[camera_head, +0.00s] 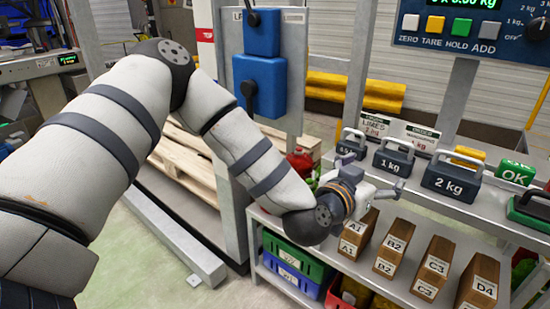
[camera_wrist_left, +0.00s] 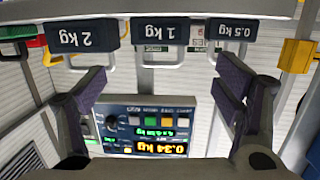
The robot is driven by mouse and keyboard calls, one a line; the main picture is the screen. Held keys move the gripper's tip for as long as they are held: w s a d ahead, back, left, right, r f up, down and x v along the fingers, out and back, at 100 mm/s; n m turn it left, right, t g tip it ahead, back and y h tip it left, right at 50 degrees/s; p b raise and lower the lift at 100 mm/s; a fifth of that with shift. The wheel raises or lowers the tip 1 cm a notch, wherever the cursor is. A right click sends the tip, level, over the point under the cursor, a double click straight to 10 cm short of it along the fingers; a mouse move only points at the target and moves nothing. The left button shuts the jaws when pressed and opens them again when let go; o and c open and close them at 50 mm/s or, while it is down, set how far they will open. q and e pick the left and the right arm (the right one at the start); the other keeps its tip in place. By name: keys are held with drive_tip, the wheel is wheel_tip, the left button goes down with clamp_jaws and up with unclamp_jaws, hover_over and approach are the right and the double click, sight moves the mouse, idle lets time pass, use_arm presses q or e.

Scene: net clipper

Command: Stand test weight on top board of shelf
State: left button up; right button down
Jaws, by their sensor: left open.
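Three dark test weights with grey handles stand on the top board of the shelf (camera_head: 480,213): 0.5 kg (camera_head: 351,148), 1 kg (camera_head: 394,160) and 2 kg (camera_head: 450,182). My left gripper (camera_head: 372,172) is open and empty in front of the 0.5 kg and 1 kg weights. In the left wrist view, which is upside down, the 2 kg (camera_wrist_left: 85,37), 1 kg (camera_wrist_left: 167,31) and 0.5 kg (camera_wrist_left: 233,30) weights appear along the board. The 1 kg weight lines up between the spread fingers (camera_wrist_left: 163,75), with a gap. My right gripper is not in view.
A green OK block (camera_head: 515,172) and a yellow block (camera_head: 468,154) are at the right of the board. Labelled cartons (camera_head: 393,247) and crates (camera_head: 292,268) are below. A scale display (camera_head: 470,28) hangs behind; a post (camera_head: 457,100) stands behind the weights.

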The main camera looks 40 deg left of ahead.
use_arm(q)
drive_tip(key=s+d+f+g+h, duration=0.15)
drive_tip(key=s+f+g, duration=0.25)
drive_tip(key=s+f, duration=0.45)
drive_tip(key=s+d+f+g, duration=0.25)
drive_tip(key=s+f, duration=0.35)
drive_tip(key=f, duration=0.5)
drive_tip(key=s+a+f+g+y, duration=0.1)
drive_tip(key=s+a+f+g, duration=0.2)
drive_tip(key=s, duration=0.6)
drive_tip(key=s+a+f+n+g+y, duration=0.1)
drive_tip(key=s+a+f+g, duration=0.2)
drive_tip(key=s, duration=0.7)
drive_tip(key=s+a+f+g+y, duration=0.1)
drive_tip(key=s+a+f+g, duration=0.3)
drive_tip(key=s, duration=0.6)
drive_tip(key=shift+s+a+n+g, duration=0.2)
drive_tip(key=shift+a+n+g, duration=0.25)
drive_tip(key=shift+a, duration=0.25)
drive_tip(key=shift+y, duration=0.25)
